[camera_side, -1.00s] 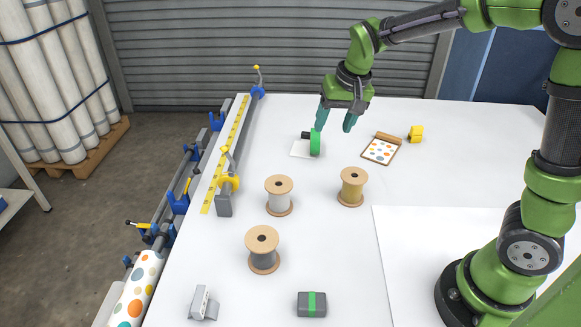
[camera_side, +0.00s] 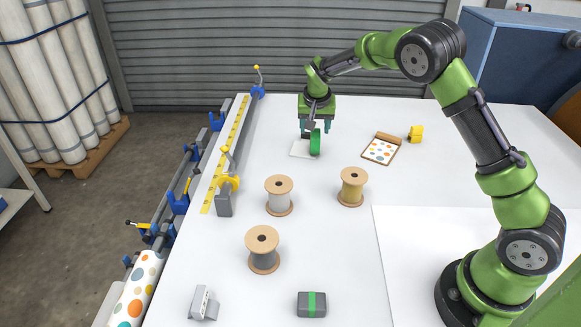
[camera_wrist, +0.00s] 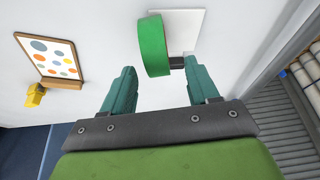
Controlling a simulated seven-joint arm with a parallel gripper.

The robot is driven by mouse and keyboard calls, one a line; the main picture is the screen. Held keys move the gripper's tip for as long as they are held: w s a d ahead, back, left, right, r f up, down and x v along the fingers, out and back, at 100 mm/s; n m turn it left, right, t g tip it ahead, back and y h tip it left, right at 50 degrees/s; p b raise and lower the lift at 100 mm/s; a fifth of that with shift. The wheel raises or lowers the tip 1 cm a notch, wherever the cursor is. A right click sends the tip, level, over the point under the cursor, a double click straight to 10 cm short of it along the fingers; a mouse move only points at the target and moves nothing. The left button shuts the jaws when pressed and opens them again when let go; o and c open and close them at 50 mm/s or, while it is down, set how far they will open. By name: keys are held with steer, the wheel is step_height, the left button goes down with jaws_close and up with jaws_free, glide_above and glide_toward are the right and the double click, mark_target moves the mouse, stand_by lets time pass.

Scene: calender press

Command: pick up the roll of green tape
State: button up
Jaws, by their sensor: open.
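The roll of green tape (camera_side: 315,143) stands on edge at the right side of a small white sheet (camera_side: 300,149) on the far part of the table. In the wrist view the green tape (camera_wrist: 154,46) is ahead of the fingertips, nearly between their lines, with a dark piece beside it. My gripper (camera_side: 316,129) is just behind and above the tape in the side view. In the wrist view my gripper (camera_wrist: 162,80) has its two teal fingers apart with nothing between them. The gripper partly hides the area behind the tape.
Spools (camera_side: 279,196) (camera_side: 352,187) (camera_side: 263,250) stand nearer. A ruler rail (camera_side: 225,155) runs along the left edge.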

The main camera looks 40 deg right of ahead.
mark_target(315, 139)
steer(key=shift+x, duration=3.5)
steer(key=shift+s, duration=0.2)
jaws_close()
